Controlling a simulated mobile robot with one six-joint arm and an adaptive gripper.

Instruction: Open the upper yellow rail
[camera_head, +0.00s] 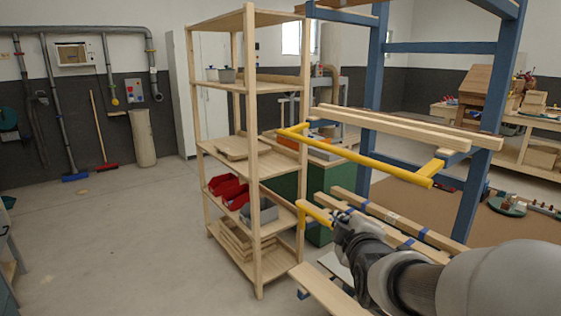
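The upper yellow rail (355,157) runs across the front of a blue rack (372,95), with a short yellow arm at each end. It stands out in front of the wooden beams (395,125) on the rack. A lower yellow rail (315,213) shows below it, its right part hidden behind my gripper and arm. My gripper (343,217) is at the lower rail, below the upper rail and apart from it. Its fingers are small and dark here, and I cannot tell whether they are open or touch the lower rail.
A wooden shelf unit (251,130) with red bins (228,188) stands close left of the rails. More beams (385,212) lie on the lower rack level, near my arm. A workbench (530,155) is at the far right. The floor (120,235) on the left is mostly clear.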

